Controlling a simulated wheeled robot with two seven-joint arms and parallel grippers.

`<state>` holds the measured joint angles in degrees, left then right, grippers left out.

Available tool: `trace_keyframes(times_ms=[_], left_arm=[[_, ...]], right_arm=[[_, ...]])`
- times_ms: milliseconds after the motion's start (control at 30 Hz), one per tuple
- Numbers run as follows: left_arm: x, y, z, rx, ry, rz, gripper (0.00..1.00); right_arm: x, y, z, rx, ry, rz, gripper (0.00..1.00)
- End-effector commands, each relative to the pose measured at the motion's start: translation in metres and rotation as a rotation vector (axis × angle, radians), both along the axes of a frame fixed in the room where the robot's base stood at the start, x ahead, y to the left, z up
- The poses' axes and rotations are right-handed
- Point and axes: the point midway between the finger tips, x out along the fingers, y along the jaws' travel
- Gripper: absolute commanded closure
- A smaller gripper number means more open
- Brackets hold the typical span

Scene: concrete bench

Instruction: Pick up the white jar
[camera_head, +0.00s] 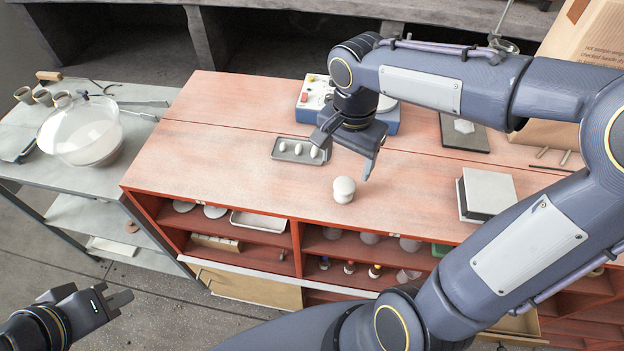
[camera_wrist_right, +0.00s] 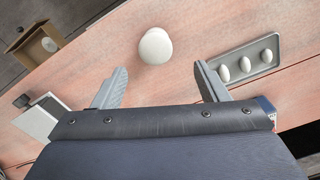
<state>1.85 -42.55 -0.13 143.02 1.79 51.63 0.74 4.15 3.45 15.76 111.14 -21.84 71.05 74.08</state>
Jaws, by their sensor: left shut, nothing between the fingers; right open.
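The white jar (camera_head: 344,190) stands upright on the reddish bench top near its front edge. In the right wrist view the jar (camera_wrist_right: 155,46) lies beyond the fingertips, between their lines and apart from them. My right gripper (camera_head: 343,160) is open and empty, above the bench and just behind the jar; its fingers also show in the right wrist view (camera_wrist_right: 158,85). My left gripper (camera_head: 122,299) is shut and empty at the lower left, over the floor and away from the bench.
A grey tray (camera_head: 276,154) with white egg-shaped pieces lies behind and left of the jar. A grey-white box (camera_head: 488,192) stands to the right. A blue-based device (camera_head: 311,103) is behind my right gripper. A glass bowl (camera_head: 62,150) stands on the left side table. The bench left of the jar is clear.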

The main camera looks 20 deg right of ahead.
Motion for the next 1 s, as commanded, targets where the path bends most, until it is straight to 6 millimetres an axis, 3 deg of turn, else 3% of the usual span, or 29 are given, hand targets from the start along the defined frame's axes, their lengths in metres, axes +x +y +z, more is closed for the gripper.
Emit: trace_keyframes(times_ms=[533,867,1000], left_arm=[[0.0,0.0,-0.001,0.0,0.0,0.0,1.0],[0.0,0.0,-0.001,0.0,0.0,0.0,1.0],[0.0,0.0,-0.001,0.0,0.0,0.0,1.0]], right_arm=[[-0.007,0.003,-0.069,0.0,0.005,-0.006,0.33],[-0.007,0.003,-0.076,0.001,0.001,-0.005,0.33],[-0.006,0.003,-0.076,0.001,0.001,-0.005,0.51]])
